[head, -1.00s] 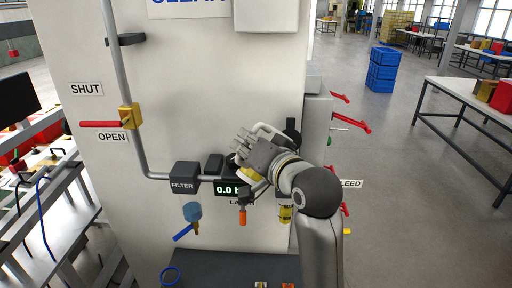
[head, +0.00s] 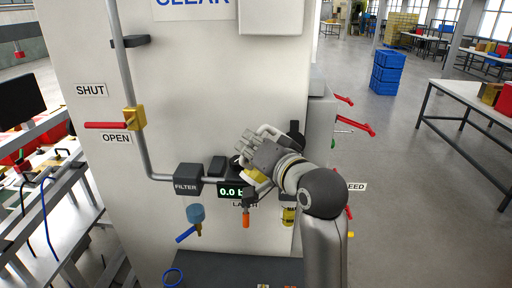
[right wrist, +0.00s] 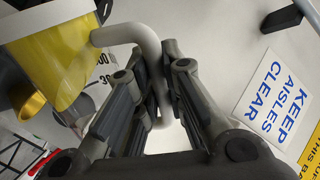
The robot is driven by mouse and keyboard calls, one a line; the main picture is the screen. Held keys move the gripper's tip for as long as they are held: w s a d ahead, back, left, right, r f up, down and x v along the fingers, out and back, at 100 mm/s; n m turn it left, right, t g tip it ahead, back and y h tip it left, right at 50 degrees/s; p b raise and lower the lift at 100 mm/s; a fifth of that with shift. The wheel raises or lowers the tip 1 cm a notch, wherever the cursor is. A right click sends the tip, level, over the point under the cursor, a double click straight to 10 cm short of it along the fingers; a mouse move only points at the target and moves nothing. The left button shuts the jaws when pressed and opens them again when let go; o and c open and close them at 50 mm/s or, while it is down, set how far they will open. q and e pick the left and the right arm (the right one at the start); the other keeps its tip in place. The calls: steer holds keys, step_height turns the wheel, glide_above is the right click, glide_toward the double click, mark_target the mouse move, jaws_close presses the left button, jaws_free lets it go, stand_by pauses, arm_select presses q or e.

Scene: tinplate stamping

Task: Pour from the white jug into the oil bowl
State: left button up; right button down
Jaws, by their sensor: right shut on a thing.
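My right gripper (head: 258,155) is in front of the machine panel and is shut on the handle of the white jug. In the right wrist view the fingers (right wrist: 155,85) close around the white handle (right wrist: 142,38). The jug's body, with yellow showing on it (right wrist: 50,62), lies to the left of the fingers. In the head view the hand hides most of the jug; a yellow patch (head: 256,175) shows below the fingers. A small yellow bowl (head: 288,215), likely the oil bowl, hangs at the panel, lower right of the hand. I cannot see any pouring. My left gripper is out of view.
The filter block (head: 188,180) with a blue bowl (head: 196,213) under it is left of the hand. A display (head: 231,191) and an orange-handled part (head: 246,218) are just below. Red levers (head: 356,124) stick out at right. A dark shelf (head: 235,270) lies below.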

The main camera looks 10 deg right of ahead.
steer(key=shift+d+r, duration=0.1)
stand_by(0.7)
steer(key=shift+w+d+f+m, duration=0.25)
steer(key=shift+d+f+m, duration=0.25)
steer(key=shift+m, duration=0.4)
stand_by(4.6)
steer(key=shift+r, duration=0.15)
stand_by(1.6)
